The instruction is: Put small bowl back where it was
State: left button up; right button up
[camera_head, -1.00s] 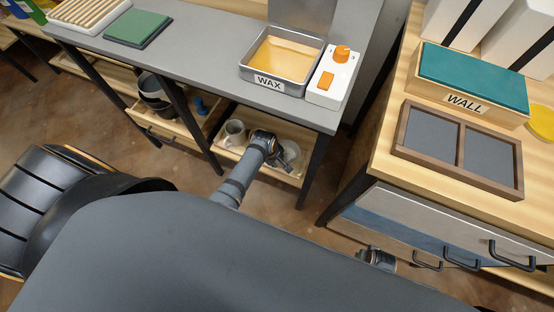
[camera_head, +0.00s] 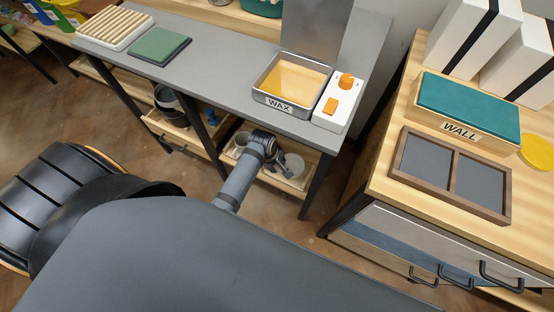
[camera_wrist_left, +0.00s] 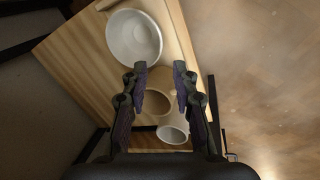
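My left gripper (camera_head: 280,164) reaches down over the pull-out wooden tray under the grey bench. In the left wrist view its two fingers (camera_wrist_left: 160,67) are apart with nothing held between them. A white round bowl (camera_wrist_left: 134,38) lies in the tray beyond the left fingertip. A white bowl also shows right of the gripper in the head view (camera_head: 294,165). A tan-insided round vessel (camera_wrist_left: 156,101) is below and between the fingers, and a white cup (camera_wrist_left: 172,133) is nearer the wrist. I cannot tell which one is the small bowl. My right gripper is not in view.
The grey bench (camera_head: 225,75) above the tray carries the WAX pan (camera_head: 290,82) and a white control box (camera_head: 340,100). A wooden cabinet (camera_head: 390,187) stands at the right. Some floor between is bare.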

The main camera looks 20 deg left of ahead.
pick_arm(q)
jog(key=shift+s+r, duration=0.1)
jog(key=shift+r, duration=0.1)
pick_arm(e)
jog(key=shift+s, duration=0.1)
pick_arm(q)
jog(key=s+a+f+m, duration=0.3)
jog(key=s+f+m, duration=0.1)
jog(key=s+f, duration=0.4)
jog(key=s+a+f+m+y, duration=0.1)
jog(key=s+a+f+m, duration=0.3)
jog(key=s+f, duration=0.4)
jog(key=s+a+f+m+g+y, duration=0.1)
jog(key=s+a+f+m, duration=0.2)
jog(key=s+f, duration=0.6)
jog(key=s+m, duration=0.1)
jog(key=m, duration=0.1)
jog(key=shift+s+a+m, duration=0.15)
jog(key=shift+s+m, duration=0.05)
jog(key=shift+m, duration=0.1)
